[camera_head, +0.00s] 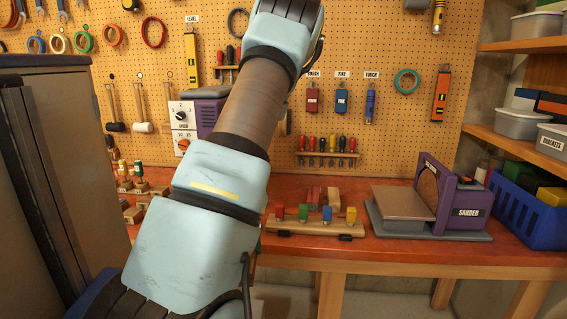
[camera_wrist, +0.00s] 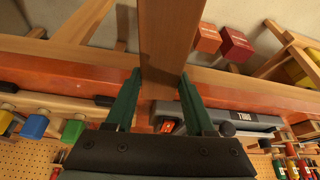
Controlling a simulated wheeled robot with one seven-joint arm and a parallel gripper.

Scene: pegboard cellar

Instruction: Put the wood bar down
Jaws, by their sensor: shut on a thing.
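The wood bar (camera_wrist: 170,45) is a long, flat brown piece in the wrist view. It runs from between my fingers up out of the top of the picture. My gripper (camera_wrist: 159,85) has dark green fingers on either side of the bar and is shut on it. The bar lies across the view of the orange-red bench edge (camera_wrist: 75,62); I cannot tell whether it touches the bench. In the head view my arm rises past the top edge, and neither my gripper nor the held bar can be made out.
The workbench (camera_head: 390,256) carries a wooden rack (camera_head: 314,230) with coloured blocks, a purple sander (camera_head: 463,200) and a blue crate (camera_head: 530,212) at right. A dark cabinet (camera_head: 45,170) stands close at left. The wrist view shows red blocks (camera_wrist: 235,46) beyond the bench edge.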

